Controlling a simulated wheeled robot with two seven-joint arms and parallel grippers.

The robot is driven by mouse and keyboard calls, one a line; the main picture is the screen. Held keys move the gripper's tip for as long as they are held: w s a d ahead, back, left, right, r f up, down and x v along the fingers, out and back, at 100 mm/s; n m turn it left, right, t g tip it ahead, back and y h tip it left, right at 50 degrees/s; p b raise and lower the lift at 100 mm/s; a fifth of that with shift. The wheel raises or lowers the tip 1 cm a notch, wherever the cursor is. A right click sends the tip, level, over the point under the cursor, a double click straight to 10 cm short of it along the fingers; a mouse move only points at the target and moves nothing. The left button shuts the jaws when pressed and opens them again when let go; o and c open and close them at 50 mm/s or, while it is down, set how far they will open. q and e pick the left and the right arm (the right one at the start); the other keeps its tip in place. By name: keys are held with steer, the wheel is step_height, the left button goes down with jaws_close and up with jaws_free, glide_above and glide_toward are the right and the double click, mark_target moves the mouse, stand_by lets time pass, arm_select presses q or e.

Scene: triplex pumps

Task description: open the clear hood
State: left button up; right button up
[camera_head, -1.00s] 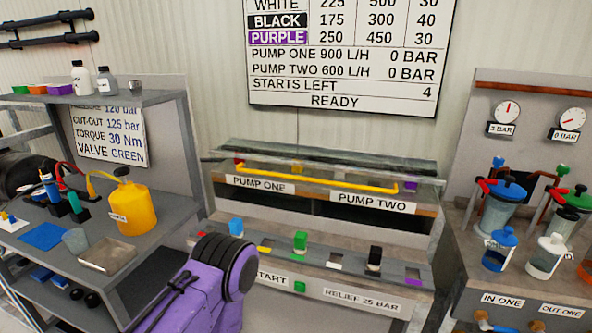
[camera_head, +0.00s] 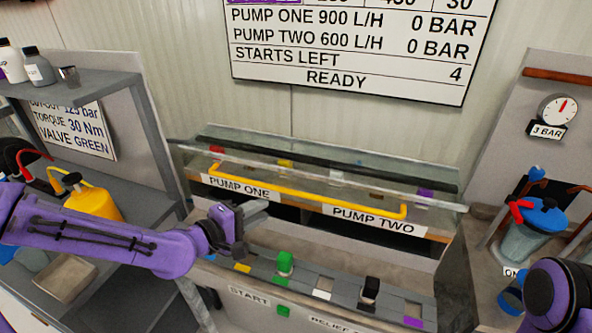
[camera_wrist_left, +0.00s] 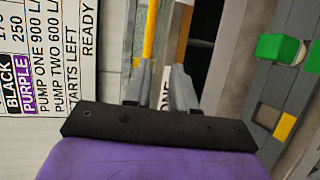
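The clear hood (camera_head: 318,160) is a low see-through cover over the pump bench and looks closed. A yellow bar handle (camera_head: 300,193) runs along its front, above the PUMP ONE and PUMP TWO labels. My left gripper (camera_head: 262,210) is in front of the handle's left part, near the PUMP ONE label. In the left wrist view its two fingers (camera_wrist_left: 158,85) are apart with nothing seen held between them.
Below the hood, a sloped panel holds a green block (camera_head: 285,264) and a black block (camera_head: 370,288). A yellow container (camera_head: 93,203) stands on the left bench. A blue-lidded vessel (camera_head: 530,235) stands at right. The wall board (camera_head: 350,50) reads READY.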

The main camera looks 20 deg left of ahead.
mark_target(287, 192)
arm_select(q)
steer(key=shift+t+h, duration=0.3)
steer(key=x, duration=0.3)
steer(key=r+x, duration=0.1)
steer(key=x, duration=0.6)
steer(key=shift+w+d+r, duration=0.15)
steer(key=shift+w+d, duration=0.1)
jaws_close()
